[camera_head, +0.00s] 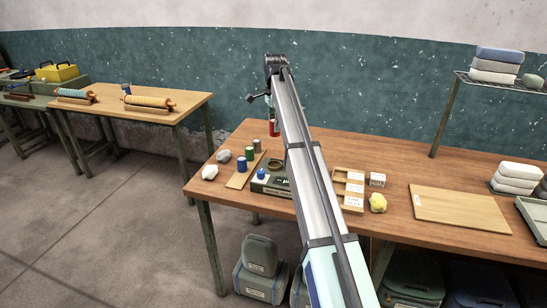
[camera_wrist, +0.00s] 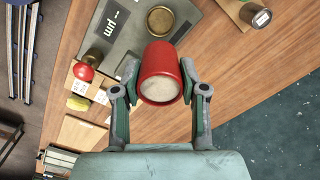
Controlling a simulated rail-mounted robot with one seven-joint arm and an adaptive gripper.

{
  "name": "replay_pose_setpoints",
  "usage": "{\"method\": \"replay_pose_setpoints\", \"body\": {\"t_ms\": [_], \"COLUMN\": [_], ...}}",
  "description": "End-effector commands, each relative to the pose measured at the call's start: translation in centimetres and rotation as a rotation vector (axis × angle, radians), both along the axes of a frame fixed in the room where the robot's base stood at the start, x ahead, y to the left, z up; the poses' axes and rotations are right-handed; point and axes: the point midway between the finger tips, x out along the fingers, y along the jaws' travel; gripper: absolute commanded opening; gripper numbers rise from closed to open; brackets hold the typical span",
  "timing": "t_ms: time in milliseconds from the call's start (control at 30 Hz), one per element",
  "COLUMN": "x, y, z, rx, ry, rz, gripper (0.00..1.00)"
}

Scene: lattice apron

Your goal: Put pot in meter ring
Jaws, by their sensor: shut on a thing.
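My gripper (camera_wrist: 161,84) is shut on a red pot (camera_wrist: 160,62), with one finger on each side of it. The pot's pale, round end faces the wrist camera. The red pot (camera_head: 272,127) also shows in the head view, above the back of the table, partly hidden by my arm.
A green pot (camera_head: 250,153) and a blue pot (camera_head: 241,165) stand on a wooden strip left of the meter. Pale stones (camera_head: 210,172) lie at the left. A compartmented wooden tray (camera_head: 350,188), a yellow lump (camera_head: 377,203) and a bare board (camera_head: 458,209) are to the right.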

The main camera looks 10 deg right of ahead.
Motion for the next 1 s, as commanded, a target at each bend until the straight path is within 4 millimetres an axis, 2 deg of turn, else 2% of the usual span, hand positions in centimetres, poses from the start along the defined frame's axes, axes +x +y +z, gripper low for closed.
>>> {"method": "replay_pose_setpoints", "body": {"t_ms": [200, 400, 667, 1000], "x": [-0.2, -0.1, 0.0, -0.1], "y": [0.0, 0.0, 0.0, 0.0], "z": [-5.3, -9.0, -10.6, -14.5], "rx": [0.0, 0.0, 0.0, 0.0], "ry": [0.003, 0.0, -0.001, 0.0], "rz": [-0.001, -0.002, -0.002, -0.002], "gripper": [0.08, 0.08, 0.08, 0.08]}}
